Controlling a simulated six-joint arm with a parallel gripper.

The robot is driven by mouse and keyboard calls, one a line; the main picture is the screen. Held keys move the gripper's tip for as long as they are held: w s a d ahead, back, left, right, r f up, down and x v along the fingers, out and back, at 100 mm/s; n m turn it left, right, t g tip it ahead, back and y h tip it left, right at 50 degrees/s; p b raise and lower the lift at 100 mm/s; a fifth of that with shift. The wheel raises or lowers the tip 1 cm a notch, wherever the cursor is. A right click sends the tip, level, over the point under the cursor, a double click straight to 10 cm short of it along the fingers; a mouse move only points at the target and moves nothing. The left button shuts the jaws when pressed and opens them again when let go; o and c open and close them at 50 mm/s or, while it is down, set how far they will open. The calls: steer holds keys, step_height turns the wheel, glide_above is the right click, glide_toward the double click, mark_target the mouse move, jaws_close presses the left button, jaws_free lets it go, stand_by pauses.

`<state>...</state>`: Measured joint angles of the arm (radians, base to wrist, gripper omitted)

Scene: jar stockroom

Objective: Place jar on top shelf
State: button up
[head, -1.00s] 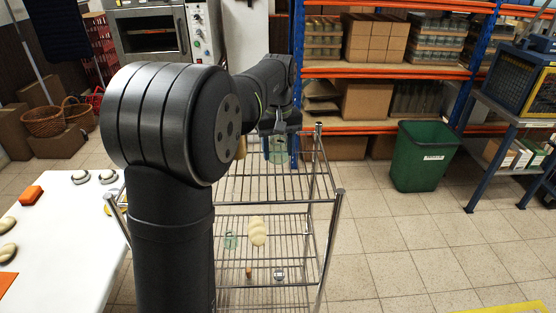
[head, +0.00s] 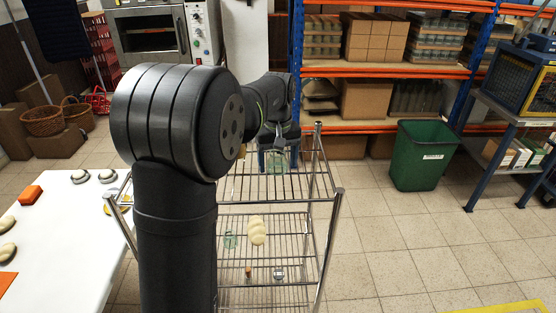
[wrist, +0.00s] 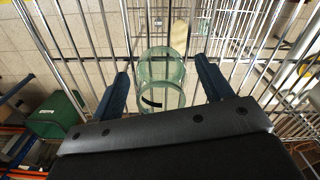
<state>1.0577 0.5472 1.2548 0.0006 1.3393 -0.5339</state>
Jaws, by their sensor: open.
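A clear green glass jar (head: 277,162) is at the top wire shelf (head: 250,187) of the metal rack, near its far side. It seems to stand upright on the wires, though its base contact is hard to make out. My gripper (head: 279,142) is just above and around it. In the wrist view the jar (wrist: 162,72) sits between the two blue fingers of my gripper (wrist: 163,88), with a small gap on each side. The fingers are open. My arm hides the left part of the top shelf in the head view.
The lower shelf holds another green glass piece (head: 231,240), a pale twisted loaf-like item (head: 257,230) and two small items. A white table (head: 60,225) stands at left, a green bin (head: 422,155) at right.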

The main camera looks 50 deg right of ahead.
step_height(320, 180, up, 12)
steer(key=shift+r, duration=0.2)
stand_by(0.4)
step_height(320, 180, down, 12)
steer(key=shift+f, duration=0.1)
step_height(320, 180, up, 3)
steer(key=shift+r, duration=0.55)
steer(key=shift+f, duration=0.15)
